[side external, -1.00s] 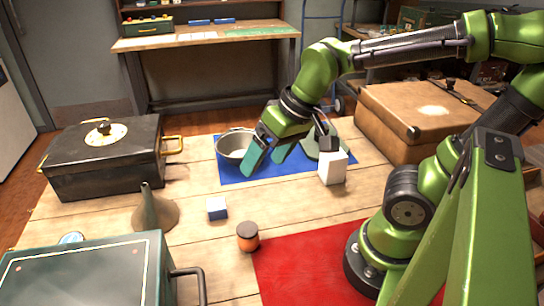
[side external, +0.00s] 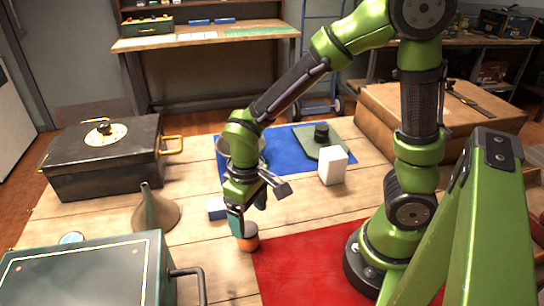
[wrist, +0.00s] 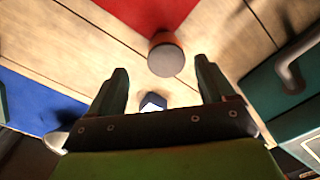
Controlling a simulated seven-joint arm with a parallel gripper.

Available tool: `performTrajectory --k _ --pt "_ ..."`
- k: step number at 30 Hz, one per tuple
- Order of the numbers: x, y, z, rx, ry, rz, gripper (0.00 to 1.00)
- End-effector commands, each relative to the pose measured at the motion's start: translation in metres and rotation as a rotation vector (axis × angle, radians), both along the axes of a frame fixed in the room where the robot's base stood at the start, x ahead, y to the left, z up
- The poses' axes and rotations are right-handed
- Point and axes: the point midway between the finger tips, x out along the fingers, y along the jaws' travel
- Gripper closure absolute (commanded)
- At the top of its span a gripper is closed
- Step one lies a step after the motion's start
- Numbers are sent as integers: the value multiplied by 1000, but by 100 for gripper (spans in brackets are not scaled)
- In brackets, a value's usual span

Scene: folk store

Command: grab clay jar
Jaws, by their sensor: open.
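The clay jar (side external: 248,241) is a small orange pot with a dark lid, upright on the wooden table beside the red mat. In the wrist view the jar (wrist: 166,57) shows its round grey-brown top, just beyond the fingertips and between their lines. My gripper (side external: 248,215) is open and points down, close above the jar. One finger overlaps part of the jar's top in the side view. In the wrist view my gripper (wrist: 160,80) holds nothing between its fingers.
A small blue-and-white box (side external: 216,208) stands just behind the jar. A metal funnel (side external: 155,212) and a teal case (side external: 90,275) are to the left. A white box (side external: 333,166) stands to the right. The red mat (side external: 300,265) is clear.

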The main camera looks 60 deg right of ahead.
Motion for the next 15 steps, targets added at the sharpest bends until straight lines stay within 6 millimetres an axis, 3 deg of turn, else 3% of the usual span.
performTrajectory --k 8,15 --pt "0 1 -24 0 2 0 18" --pt "1 8 -58 -1 5 0 18"
